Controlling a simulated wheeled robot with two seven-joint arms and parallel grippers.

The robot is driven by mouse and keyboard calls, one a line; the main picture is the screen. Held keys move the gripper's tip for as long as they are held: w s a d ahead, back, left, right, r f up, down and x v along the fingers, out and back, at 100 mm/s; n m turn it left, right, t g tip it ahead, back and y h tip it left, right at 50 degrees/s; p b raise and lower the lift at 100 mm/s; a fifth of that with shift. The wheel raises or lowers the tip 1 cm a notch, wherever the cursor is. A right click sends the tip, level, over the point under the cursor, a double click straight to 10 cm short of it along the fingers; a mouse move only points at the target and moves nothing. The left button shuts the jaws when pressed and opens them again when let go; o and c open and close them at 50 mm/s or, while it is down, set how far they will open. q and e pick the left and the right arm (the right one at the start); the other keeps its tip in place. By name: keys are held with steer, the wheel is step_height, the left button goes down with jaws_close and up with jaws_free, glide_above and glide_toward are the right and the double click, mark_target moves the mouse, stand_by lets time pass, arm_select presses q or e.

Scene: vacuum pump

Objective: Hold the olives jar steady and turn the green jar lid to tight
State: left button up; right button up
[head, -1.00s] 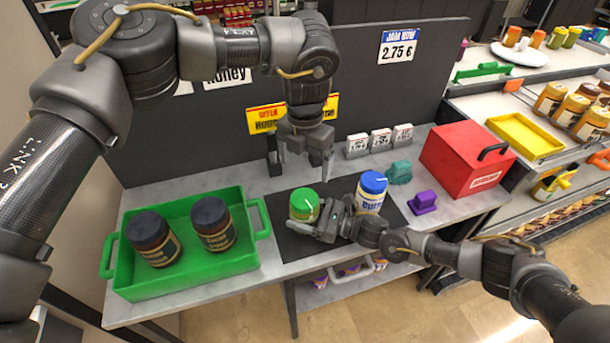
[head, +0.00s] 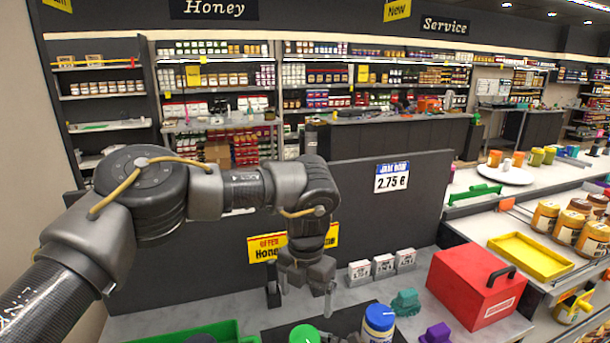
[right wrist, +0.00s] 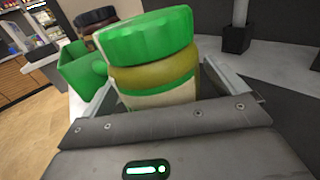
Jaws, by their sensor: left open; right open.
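The green jar lid (head: 305,335) shows at the bottom edge of the head view. In the right wrist view the green lid (right wrist: 145,38) sits on the olives jar (right wrist: 155,82), which has a yellow-green body and a pale label with a green band. My right gripper (right wrist: 160,90) is open, with its fingers on either side of the jar body; I cannot tell whether they touch it. It is out of the head view. My left gripper (head: 302,290) is open and empty, pointing down above and behind the green lid, apart from it.
A blue-lidded jar (head: 379,322) stands right of the green lid. The green tray (head: 235,334) is at left; a dark-lidded jar (right wrist: 96,18) shows there in the wrist view. Price cards (head: 383,265), a teal item (head: 405,302), a purple item (head: 436,334) and a red box (head: 472,285) stand at right.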

steer(key=v, duration=1.2)
